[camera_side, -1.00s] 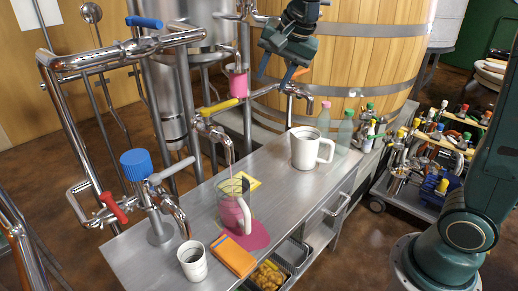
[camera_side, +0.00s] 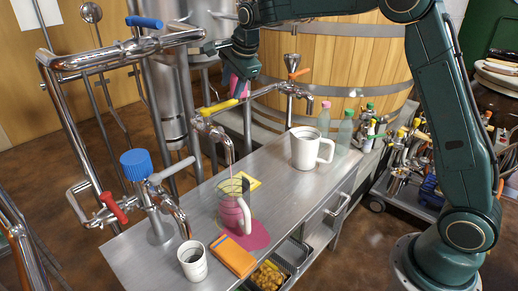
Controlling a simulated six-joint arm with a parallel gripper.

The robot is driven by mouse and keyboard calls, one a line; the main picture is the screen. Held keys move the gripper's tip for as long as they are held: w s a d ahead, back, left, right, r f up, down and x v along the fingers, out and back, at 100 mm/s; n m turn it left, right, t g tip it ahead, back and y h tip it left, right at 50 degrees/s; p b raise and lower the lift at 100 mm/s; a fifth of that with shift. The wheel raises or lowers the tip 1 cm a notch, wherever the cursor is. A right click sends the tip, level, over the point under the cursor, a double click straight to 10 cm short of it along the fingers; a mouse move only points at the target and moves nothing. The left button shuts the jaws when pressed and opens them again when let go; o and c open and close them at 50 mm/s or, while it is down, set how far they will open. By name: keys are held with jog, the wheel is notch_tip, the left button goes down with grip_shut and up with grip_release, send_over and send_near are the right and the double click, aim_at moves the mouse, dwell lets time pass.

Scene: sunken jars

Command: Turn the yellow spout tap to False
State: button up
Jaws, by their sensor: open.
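The yellow-handled tap (camera_side: 219,107) sits on the metal pipe behind the steel table, its lever lying roughly level. Its spout (camera_side: 226,152) runs pink liquid into a clear jug (camera_side: 233,207) standing below it. A pink puddle (camera_side: 256,237) spreads on the table around the jug's base. My gripper (camera_side: 232,68) is open, above and slightly right of the yellow lever and apart from it. It partly covers a pink vessel (camera_side: 236,90) behind; its fingertips are hard to make out.
A blue lever (camera_side: 145,22), red lever (camera_side: 112,207) and orange-handled tap (camera_side: 299,73) are nearby.

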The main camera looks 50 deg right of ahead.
aim_at(227, 102)
jog(key=shift+f, duration=0.1)
jog(key=shift+x, duration=2.45)
jog(key=shift+w+f, duration=0.15)
jog(key=shift+x, duration=1.15)
jog(key=shift+d, duration=0.1)
jog(key=shift+f, duration=0.1)
grip_shut()
jog(key=shift+w+n+y, duration=0.3)
jog(key=shift+w+n, duration=0.2)
jog(key=shift+n, duration=0.4)
jog(key=shift+o, duration=0.5)
grip_release()
